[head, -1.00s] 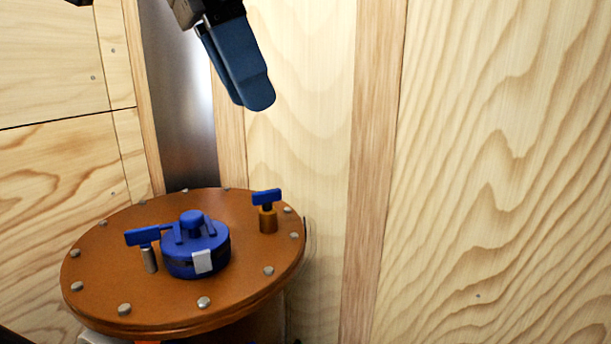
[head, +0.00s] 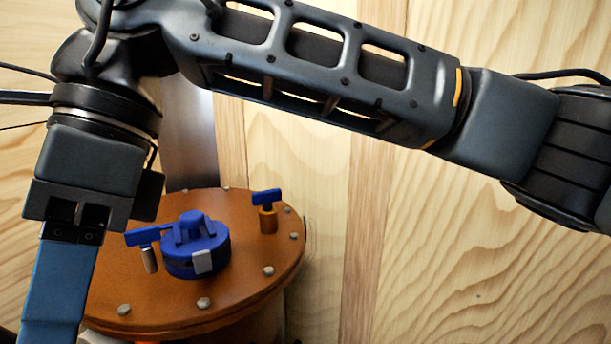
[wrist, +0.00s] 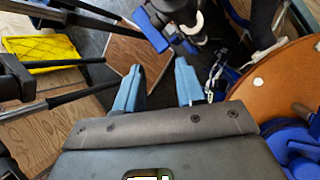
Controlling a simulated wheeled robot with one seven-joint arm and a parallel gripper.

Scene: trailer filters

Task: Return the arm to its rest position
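My gripper (head: 52,335) hangs at the left of the head view with its blue fingers pointing down. There its fingers overlap and their tips run to the bottom edge. My arm stretches across the top of that view. In the wrist view my gripper (wrist: 158,85) has its two blue fingers apart, with nothing held between them. The orange-brown round lid (head: 240,285) is behind and to the right of my gripper in the head view. My arm and gripper hide the lid's left edge.
A blue cap (head: 197,252) and two blue-handled valves, one at the left (head: 148,238) and one at the back (head: 266,207), stand on the lid. Wooden walls (head: 500,260) stand behind. The wrist view shows a yellow crate (wrist: 42,52) on the left.

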